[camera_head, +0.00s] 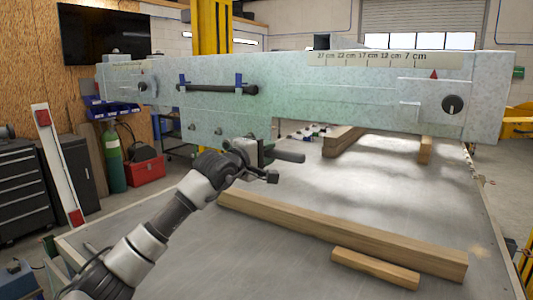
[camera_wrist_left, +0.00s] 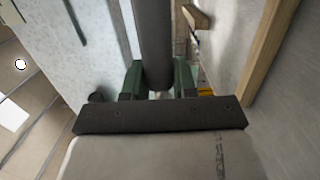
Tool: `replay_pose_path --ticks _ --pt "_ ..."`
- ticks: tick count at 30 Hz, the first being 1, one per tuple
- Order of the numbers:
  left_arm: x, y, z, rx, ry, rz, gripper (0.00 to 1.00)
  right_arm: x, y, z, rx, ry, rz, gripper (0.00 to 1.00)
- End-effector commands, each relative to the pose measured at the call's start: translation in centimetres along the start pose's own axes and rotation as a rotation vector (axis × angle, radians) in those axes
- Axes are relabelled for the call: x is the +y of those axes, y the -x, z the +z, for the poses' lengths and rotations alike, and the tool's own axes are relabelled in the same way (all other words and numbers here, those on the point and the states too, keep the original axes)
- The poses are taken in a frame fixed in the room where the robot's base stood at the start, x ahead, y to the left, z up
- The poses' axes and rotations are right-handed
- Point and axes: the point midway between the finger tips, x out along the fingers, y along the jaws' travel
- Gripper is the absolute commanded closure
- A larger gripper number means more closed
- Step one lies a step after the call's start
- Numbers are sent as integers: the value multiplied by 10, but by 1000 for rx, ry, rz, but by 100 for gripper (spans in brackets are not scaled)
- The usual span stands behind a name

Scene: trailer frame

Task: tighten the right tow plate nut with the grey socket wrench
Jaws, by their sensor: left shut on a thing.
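The right tow plate nut (camera_head: 453,104) is a dark round piece with a pale mark, at the right end of the pale, speckled trailer beam (camera_head: 330,95). A red pointer (camera_head: 434,74) sits up and left of it. My left gripper (camera_head: 264,160) is below the middle of the beam, well left of that nut. It is shut on a dark grey cylinder, seemingly the grey socket wrench (camera_head: 289,157), which points right. In the left wrist view the wrench (camera_wrist_left: 155,40) runs between the green fingers (camera_wrist_left: 158,82). Its far end is out of that view. My right gripper is not in view.
A black bar (camera_head: 225,89) rests on blue hooks on the beam. Another dark round piece (camera_head: 142,87) is at the beam's left end. Wooden beams (camera_head: 340,232) lie on the grey tabletop (camera_head: 400,190). The tabletop below the right nut is mostly clear.

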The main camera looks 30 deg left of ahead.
Motion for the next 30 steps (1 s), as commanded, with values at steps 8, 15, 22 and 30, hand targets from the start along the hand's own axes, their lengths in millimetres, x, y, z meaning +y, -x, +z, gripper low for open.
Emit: replay_pose_path --ticks 8,15,22,30 --pt "11 0 1 -4 27 9 100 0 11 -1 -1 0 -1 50" --pt "49 -1 0 -16 242 41 100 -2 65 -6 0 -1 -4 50" --pt "66 2 -10 -7 451 68 100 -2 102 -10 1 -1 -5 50" --pt "65 -2 -17 0 523 79 100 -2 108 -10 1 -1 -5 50"
